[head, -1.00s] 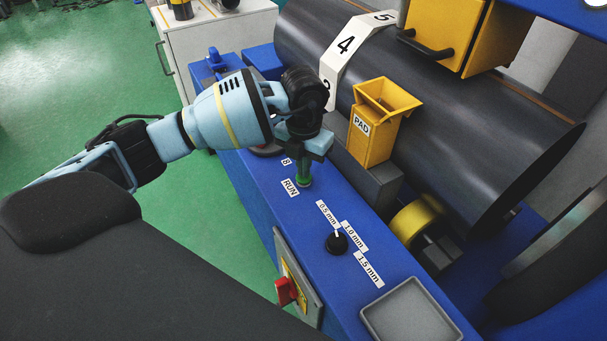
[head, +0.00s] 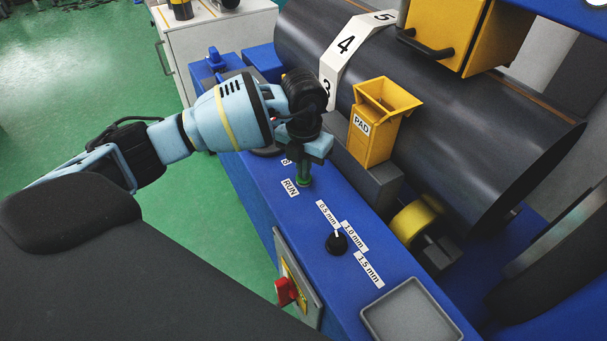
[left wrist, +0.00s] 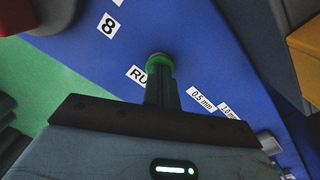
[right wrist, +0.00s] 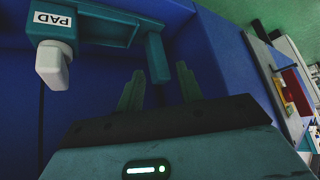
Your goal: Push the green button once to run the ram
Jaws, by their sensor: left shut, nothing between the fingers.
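The green button (head: 304,184) sits on the blue machine top beside the RUN label (head: 290,187). My left gripper (head: 304,177) is shut and empty, pointing down with its fingertips at the button. In the left wrist view the fingers (left wrist: 160,80) overlap the green button (left wrist: 157,58) and hide part of it. The tips look to be on it or just above it; I cannot tell how far it is pressed. My right gripper (right wrist: 158,92) is open and empty in the right wrist view, and is out of the head view.
A black selector knob (head: 337,243) with mm labels and a grey tray (head: 411,312) are nearer on the machine top. A yellow PAD holder (head: 372,135) and large dark cylinder (head: 440,120) stand to the right. A teal PAD bracket (right wrist: 95,30) is ahead of my right gripper.

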